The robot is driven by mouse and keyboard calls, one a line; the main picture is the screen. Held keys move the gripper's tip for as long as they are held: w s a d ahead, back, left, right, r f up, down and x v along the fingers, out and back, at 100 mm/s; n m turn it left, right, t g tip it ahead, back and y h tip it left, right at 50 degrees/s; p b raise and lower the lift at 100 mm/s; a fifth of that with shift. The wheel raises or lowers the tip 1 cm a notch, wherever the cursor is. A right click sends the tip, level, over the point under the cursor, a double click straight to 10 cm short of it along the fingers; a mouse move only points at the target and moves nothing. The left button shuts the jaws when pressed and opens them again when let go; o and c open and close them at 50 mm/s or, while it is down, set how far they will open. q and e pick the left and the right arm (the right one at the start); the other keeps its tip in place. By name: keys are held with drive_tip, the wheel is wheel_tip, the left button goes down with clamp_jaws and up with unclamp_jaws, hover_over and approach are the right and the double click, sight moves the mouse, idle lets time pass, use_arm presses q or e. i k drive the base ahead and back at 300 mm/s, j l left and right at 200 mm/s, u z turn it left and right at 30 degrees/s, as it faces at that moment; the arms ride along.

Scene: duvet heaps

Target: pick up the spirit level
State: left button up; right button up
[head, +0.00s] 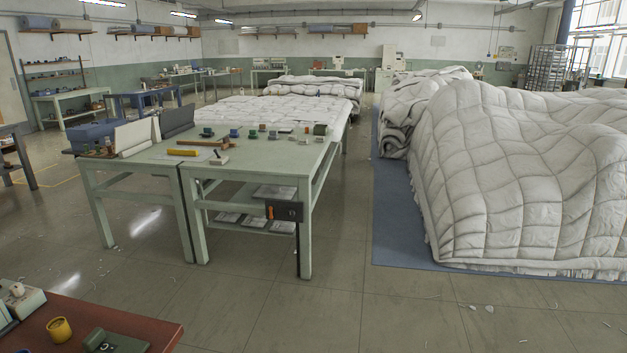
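A short yellow bar (183,152) lies flat on the pale green table (262,165), near its front left. It looks like the spirit level, but it is too small for me to make out any vials. Just right of it a small tool with a brown part (218,158) lies on a light sheet. Neither of my grippers shows in the head view, so I cannot see whether they are open or shut.
Several spools and small items (252,134) stand along the table's back. White duvet heaps (530,170) on a blue mat (398,225) fill the right. A red-brown table (150,335) is at the near left. The floor (335,310) ahead is mostly clear, with small scraps.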

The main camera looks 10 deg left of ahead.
sight(176, 152)
drive_tip(key=i+u, duration=0.15)
drive_tip(key=i, duration=0.8)
drive_tip(key=i+l+u, duration=0.15)
drive_tip(key=i, duration=0.8)
drive_tip(key=i+j+u, duration=0.2)
drive_tip(key=i+u, duration=0.15)
drive_tip(key=i, duration=0.15)
drive_tip(key=i+u, duration=0.4)
drive_tip(key=i, duration=0.15)
drive_tip(key=i+u, duration=0.35)
drive_tip(key=i, duration=0.45)
drive_tip(key=i+j+z, duration=0.1)
drive_tip(key=z, duration=0.25)
drive_tip(key=i+j+z, duration=0.15)
drive_tip(key=z, duration=0.25)
drive_tip(key=i+j+z, duration=0.15)
drive_tip(key=j, duration=0.2)
drive_tip(key=i+j+z, duration=0.1)
drive_tip(key=j, duration=0.3)
drive_tip(key=i+j+z, duration=0.15)
drive_tip(key=j, duration=0.25)
drive_tip(key=i+j+z, duration=0.1)
drive_tip(key=j, duration=0.3)
drive_tip(key=i+j+z, duration=0.15)
drive_tip(key=j, duration=0.3)
